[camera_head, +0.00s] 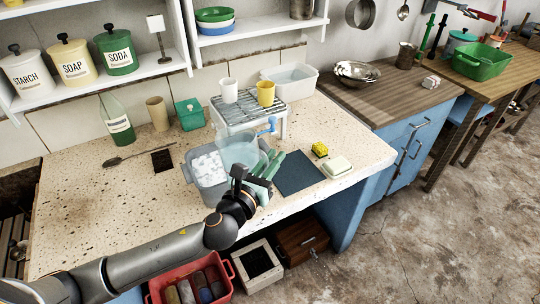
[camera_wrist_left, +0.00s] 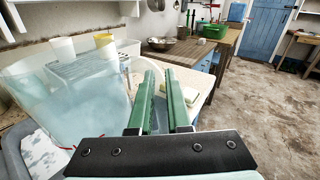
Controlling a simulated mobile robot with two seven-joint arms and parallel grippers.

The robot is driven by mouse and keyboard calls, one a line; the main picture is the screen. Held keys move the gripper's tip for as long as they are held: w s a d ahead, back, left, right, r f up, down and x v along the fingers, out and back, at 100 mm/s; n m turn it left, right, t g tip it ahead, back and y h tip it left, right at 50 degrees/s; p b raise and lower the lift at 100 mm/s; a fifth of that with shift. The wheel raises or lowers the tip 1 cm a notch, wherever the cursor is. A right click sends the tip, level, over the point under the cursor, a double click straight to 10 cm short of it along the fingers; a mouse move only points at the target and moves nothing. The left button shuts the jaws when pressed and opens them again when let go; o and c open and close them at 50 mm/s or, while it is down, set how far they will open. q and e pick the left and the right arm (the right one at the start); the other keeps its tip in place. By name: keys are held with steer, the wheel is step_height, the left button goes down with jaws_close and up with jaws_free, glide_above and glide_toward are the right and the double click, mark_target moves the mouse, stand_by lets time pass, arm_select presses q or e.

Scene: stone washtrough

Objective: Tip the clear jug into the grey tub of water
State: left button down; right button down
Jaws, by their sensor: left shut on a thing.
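The clear jug (camera_head: 238,148) is see-through with a faint blue tint. My left gripper (camera_head: 270,164) has green fingers and is shut on the jug at its right side. The jug is above the right part of the grey tub (camera_head: 212,192), which holds white, foam-like lumps. I cannot tell for sure how far the jug tilts. In the left wrist view the jug (camera_wrist_left: 75,95) fills the left side, beside the green fingers (camera_wrist_left: 163,90); the grip spot itself is hard to make out. The tub's rim (camera_wrist_left: 14,155) shows below it. My right gripper is not in view.
A wire rack (camera_head: 240,110) with a white cup and a yellow cup stands behind the jug. A dark mat (camera_head: 298,173), yellow sponge (camera_head: 320,149) and soap dish (camera_head: 337,166) lie to the right. A green bottle (camera_head: 117,122) stands at the left. The counter's left front is clear.

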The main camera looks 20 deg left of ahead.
arm_select(q)
steer(key=shift+r+n, duration=0.3)
steer(key=shift+r, duration=0.1)
steer(key=shift+r+n+p, duration=0.4)
steer(key=shift+r+p, duration=0.1)
steer(key=shift+p, duration=0.5)
steer(key=shift+a+r+n+p, duration=0.1)
steer(key=shift+r+n+p, duration=0.2)
steer(key=shift+n, duration=0.2)
steer(key=shift+w+a+r+n+g, duration=0.2)
steer(key=shift+a+r+n+g, duration=0.3)
steer(key=shift+n, duration=0.4)
steer(key=shift+d+r, duration=0.1)
steer(key=shift+d, duration=0.05)
